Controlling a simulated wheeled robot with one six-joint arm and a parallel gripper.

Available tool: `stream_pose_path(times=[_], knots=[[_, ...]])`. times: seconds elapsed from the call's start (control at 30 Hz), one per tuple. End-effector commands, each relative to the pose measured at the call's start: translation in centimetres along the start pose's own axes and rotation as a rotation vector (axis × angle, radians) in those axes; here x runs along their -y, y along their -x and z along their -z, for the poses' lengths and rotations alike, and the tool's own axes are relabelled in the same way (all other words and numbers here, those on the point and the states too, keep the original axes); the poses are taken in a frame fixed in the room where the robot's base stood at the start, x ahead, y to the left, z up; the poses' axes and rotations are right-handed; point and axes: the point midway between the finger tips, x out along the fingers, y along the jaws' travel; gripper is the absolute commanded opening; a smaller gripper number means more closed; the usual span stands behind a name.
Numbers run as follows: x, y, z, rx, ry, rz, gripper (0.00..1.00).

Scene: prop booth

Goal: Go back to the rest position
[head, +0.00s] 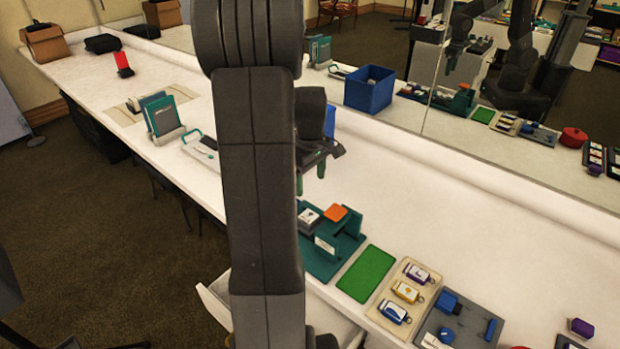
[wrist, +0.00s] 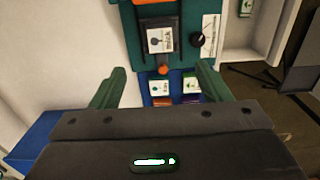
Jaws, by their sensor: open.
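My gripper (head: 310,176) hangs over the white counter (head: 450,220), with its two green fingers apart and nothing seen between them. In the wrist view my gripper (wrist: 158,78) also shows its green fingers spread wide. Beyond them is a teal fixture (wrist: 190,55) with a white picture card (wrist: 160,40), an orange knob and a black knob. In the head view the teal fixture (head: 318,262) stands below and to the right of my gripper, apart from it, with an orange block (head: 335,212) on top. My arm hides part of the counter.
A green mat (head: 366,275), a beige tray (head: 383,308) of key fobs and a grey tray (head: 470,325) with blue pieces line the counter's front. A pale drawer (head: 215,297) stands out below it. A mirror (head: 520,130) runs along the back. The counter behind the trays is clear.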

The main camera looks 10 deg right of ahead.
Motion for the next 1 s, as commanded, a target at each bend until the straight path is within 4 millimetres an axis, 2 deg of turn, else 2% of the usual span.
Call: stream_pose_path(times=[0.33, 0.47, 0.57, 1.0], knots=[[0.0, -0.1, 0.0, 0.000, 0.000, 0.001, 0.70], [0.1, -0.8, 0.0, 0.003, 0.000, 0.003, 0.70], [0.1, -2.1, -0.1, 0.003, 0.000, 0.004, 0.70], [0.1, -10.2, -0.1, 0.003, 0.000, 0.004, 0.70]])
